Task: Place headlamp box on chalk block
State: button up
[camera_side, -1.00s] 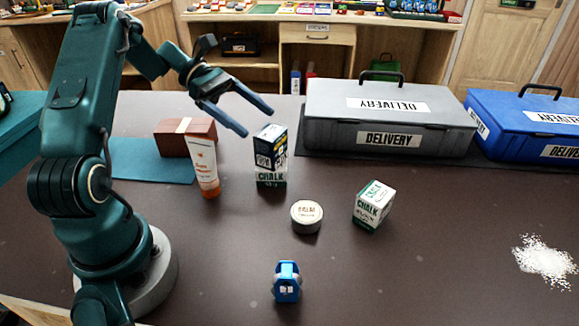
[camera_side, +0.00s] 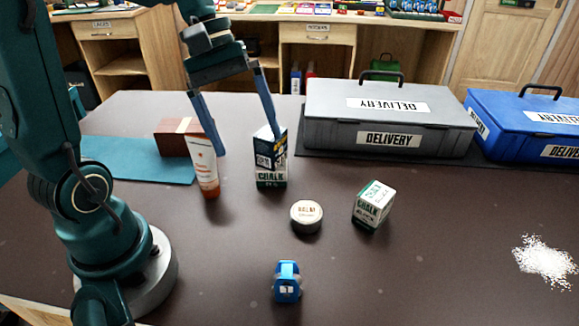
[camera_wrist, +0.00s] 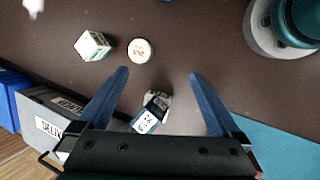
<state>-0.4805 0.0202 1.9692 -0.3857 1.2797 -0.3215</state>
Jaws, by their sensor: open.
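The headlamp box (camera_side: 266,150), dark blue and white, sits on top of a white and green chalk block (camera_side: 271,180) in the side view. In the wrist view the headlamp box (camera_wrist: 146,122) lies between my fingers and partly hides the chalk block (camera_wrist: 160,101) under it. My gripper (camera_side: 248,145) is open and points down around the stack's upper part. One finger overlaps the headlamp box in the side view; I cannot tell whether it touches. A second chalk block (camera_side: 373,205) stands apart to the right; it also shows in the wrist view (camera_wrist: 92,46).
An orange-capped tube (camera_side: 204,168) stands close left of the stack, near my other finger. A brown box (camera_side: 172,143) is behind it. A balm tin (camera_side: 306,217) and a blue item (camera_side: 287,282) lie in front. A grey delivery case (camera_side: 390,125) and a blue case (camera_side: 530,125) stand behind right.

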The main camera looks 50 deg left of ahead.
jog(key=s+d+m+t+y, duration=0.3)
jog(key=s+m, duration=0.4)
jog(key=m, duration=0.3)
jog(key=shift+f+m+t+y, duration=0.15)
jog(key=shift+m+t+y, duration=0.25)
jog(key=shift+t+y, duration=0.35)
